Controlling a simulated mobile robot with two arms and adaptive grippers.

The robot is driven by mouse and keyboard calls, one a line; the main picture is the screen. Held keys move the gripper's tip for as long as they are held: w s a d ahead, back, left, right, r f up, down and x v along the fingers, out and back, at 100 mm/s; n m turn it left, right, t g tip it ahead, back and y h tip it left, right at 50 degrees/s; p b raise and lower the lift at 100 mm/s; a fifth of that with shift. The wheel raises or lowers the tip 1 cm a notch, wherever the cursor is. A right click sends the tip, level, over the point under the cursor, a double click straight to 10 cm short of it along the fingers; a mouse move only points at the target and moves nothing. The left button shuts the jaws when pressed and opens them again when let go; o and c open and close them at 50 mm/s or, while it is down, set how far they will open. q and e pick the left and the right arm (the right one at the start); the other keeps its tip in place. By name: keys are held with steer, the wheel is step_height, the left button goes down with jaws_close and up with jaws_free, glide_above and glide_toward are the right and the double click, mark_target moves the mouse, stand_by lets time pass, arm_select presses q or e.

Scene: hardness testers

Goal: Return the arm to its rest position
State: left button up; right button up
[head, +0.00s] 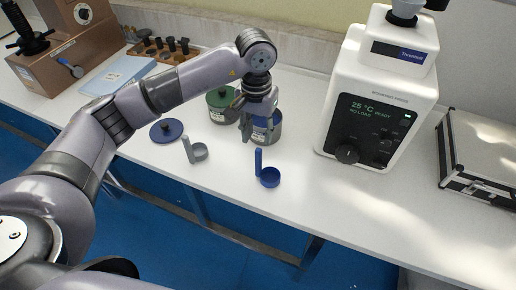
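My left arm reaches in from the lower left across the white bench. My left gripper (259,119) points down at the blue canister (266,134), partly covering it; its fingers look spread apart, with nothing visibly held. I cannot tell whether they touch the canister. A green-topped canister (221,108) stands just left of the gripper. A blue lid (167,131) lies on the bench further left. A grey scoop (199,152) and a blue scoop (269,178) lie in front of the canisters. My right gripper is not in view.
A white tester (375,100) with a dark panel stands right of the gripper. A silver case (482,155) is at the far right. A brown machine (75,50), a light-blue booklet (118,75) and a wooden holder (165,50) are at the back left. The front right bench is clear.

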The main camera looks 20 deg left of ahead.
arm_select(q)
steer(key=shift+r, duration=1.05)
